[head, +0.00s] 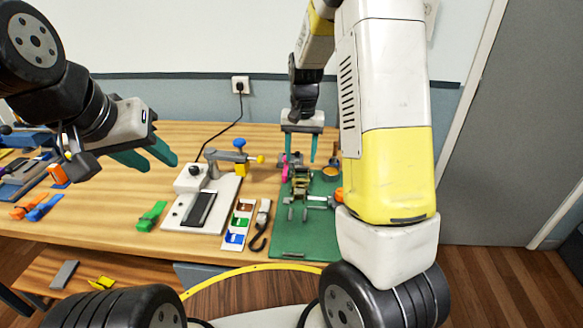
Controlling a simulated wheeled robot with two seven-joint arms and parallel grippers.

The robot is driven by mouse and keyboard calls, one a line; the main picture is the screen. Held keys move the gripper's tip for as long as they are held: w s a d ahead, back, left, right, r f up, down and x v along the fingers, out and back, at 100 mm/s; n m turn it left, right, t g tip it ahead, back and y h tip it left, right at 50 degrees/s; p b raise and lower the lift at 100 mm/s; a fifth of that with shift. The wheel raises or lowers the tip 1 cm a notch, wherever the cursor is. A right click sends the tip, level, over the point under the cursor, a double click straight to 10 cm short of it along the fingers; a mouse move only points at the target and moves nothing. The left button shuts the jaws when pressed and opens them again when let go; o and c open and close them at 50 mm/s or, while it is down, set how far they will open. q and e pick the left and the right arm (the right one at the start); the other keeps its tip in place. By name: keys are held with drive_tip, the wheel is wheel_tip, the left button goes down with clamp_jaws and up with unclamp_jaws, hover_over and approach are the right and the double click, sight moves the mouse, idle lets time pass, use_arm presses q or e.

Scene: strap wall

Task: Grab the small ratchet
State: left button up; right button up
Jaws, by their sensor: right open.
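Several small metal ratchet pieces lie on the green mat (290,238). A brassy one (301,184) sits near the middle of the mat, with grey metal parts just in front of it. A pink-marked piece (286,172) lies at the mat's far left. I cannot tell for sure which one is the small ratchet. My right gripper (302,160) points down over the far part of the mat, open, with nothing seen between its teal fingers. My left gripper (162,167) is open and empty above the left of the table. My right arm hides the mat's right side.
A green clip (151,216) and orange and blue buckles (43,208) lie further left.

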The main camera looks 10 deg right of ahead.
sight(301, 180)
drive_tip(key=f, duration=0.9)
drive_tip(key=shift+w+d+f, duration=0.2)
drive_tip(key=shift+w+f, duration=0.1)
drive_tip(key=shift+w, duration=0.1)
clamp_jaws()
drive_tip(key=shift+r, duration=0.1)
